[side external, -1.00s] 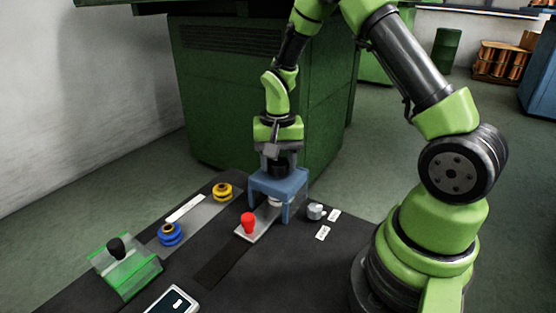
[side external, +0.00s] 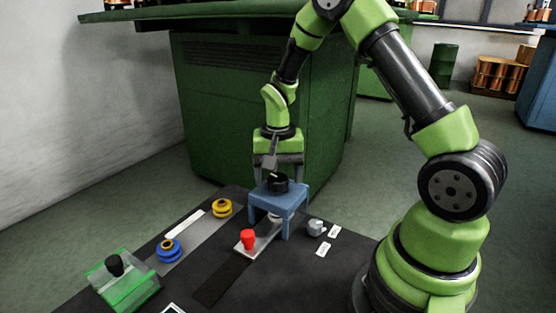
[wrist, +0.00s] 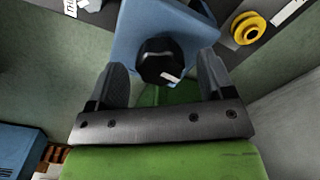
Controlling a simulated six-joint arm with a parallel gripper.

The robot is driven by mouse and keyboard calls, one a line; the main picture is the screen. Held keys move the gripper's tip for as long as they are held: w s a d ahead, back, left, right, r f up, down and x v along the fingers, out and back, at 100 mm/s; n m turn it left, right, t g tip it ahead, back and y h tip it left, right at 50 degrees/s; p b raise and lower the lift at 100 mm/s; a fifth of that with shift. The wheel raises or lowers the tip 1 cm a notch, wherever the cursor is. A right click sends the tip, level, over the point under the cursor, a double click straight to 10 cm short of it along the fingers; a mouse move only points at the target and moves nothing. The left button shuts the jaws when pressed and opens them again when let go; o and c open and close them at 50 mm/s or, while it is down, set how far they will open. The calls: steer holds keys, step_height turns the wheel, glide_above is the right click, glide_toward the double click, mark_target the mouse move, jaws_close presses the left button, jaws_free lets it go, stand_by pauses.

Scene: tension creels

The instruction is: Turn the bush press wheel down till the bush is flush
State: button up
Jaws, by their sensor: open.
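The bush press is a blue frame (side external: 293,200) on legs with a black wheel (side external: 277,183) on top. A pale part, which may be the bush, shows under the frame between its legs; I cannot tell how far it is pressed. My gripper (side external: 278,177) is above the press, pointing down. In the wrist view my gripper (wrist: 162,82) has its fingers spread, one on each side of the black wheel (wrist: 160,60), with gaps to it. The wheel carries a white mark. Nothing is held.
A red knob (side external: 248,239) stands on a pale plate before the press. A grey knob (side external: 316,228) and white labels are to its right. Yellow (side external: 223,208) and blue (side external: 169,250) spools and a green box with a black lever (side external: 114,266) are to the left.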

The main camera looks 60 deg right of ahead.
mark_target(278, 177)
step_height(278, 177, up, 9)
stand_by(0.3)
steer(key=shift+r, duration=0.15)
steer(key=s+a+r+n+t+y, duration=0.1)
steer(key=s+a+r+n+t, duration=0.2)
steer(key=s+a+r, duration=0.2)
steer(key=s+a+r+n+t+y, duration=0.1)
steer(key=s+a+r+n+t, duration=0.2)
steer(key=s+a+r, duration=0.3)
steer(key=s+t, duration=0.1)
steer(key=s, duration=0.3)
steer(key=shift+s+a+r+n, duration=0.15)
steer(key=shift+s+a+n, duration=0.2)
steer(key=shift+a+n, duration=0.05)
stand_by(1.5)
